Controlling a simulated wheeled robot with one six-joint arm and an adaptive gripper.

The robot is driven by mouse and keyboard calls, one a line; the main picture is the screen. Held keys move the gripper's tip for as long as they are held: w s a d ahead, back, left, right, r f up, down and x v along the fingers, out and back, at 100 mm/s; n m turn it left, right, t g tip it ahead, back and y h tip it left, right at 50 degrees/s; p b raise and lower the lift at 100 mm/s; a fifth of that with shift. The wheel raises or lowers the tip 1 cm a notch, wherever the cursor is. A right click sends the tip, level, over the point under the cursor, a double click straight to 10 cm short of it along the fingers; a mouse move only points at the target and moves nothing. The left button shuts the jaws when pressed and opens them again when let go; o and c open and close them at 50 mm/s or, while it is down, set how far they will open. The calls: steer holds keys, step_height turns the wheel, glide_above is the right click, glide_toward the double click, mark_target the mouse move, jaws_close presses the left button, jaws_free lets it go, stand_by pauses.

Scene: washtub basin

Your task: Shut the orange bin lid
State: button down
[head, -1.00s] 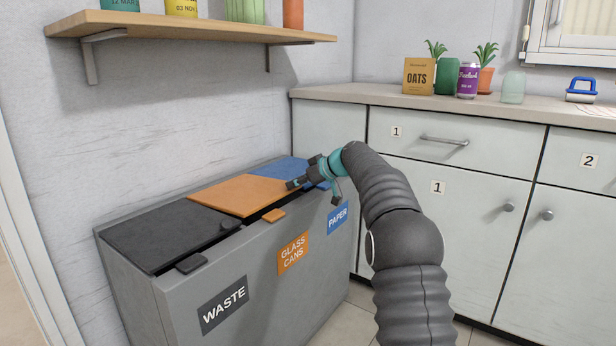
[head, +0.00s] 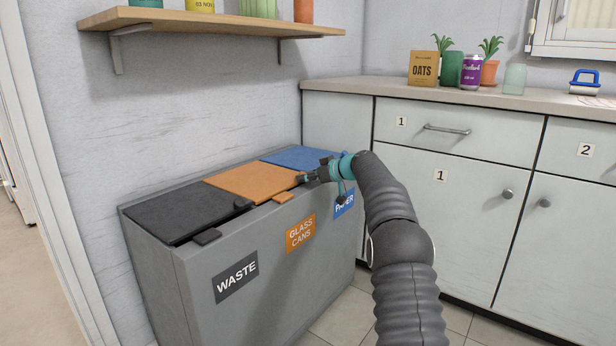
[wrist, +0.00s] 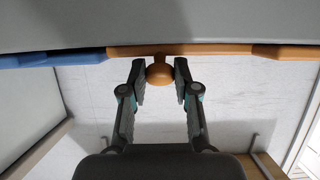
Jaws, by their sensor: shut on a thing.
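The orange bin lid (head: 250,183) sits in the middle of the grey three-part bin, between the black and blue lids. In the head view it looks about level with them; whether its front edge rests fully down I cannot tell. My gripper (head: 304,179) is at the lid's front right edge. In the wrist view, the lid's edge (wrist: 215,50) runs across the top and its round orange knob (wrist: 160,74) sits between the two fingers of my gripper (wrist: 160,72). The gripper is shut on this knob.
The black lid (head: 180,212) and blue lid (head: 305,158) lie flat on either side. The grey bin (head: 275,275) stands against the wall under a wooden shelf (head: 215,22). Cabinets (head: 440,175) stand to the right. An orange tab (head: 284,197) sits on the bin's front rim.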

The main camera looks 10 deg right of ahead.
steer(key=c, duration=0.9)
jaws_free()
steer(key=shift+a+f, duration=0.15)
steer(key=shift+f, duration=0.75)
steer(key=shift+o, duration=0.2)
steer(key=shift+r, duration=0.15)
steer(key=shift+d+r, duration=0.2)
steer(key=shift+s+d+r, duration=0.1)
steer(key=shift+r, duration=0.1)
steer(key=v, duration=1.1)
steer(key=shift+s+d, duration=0.2)
steer(key=shift+d, duration=0.05)
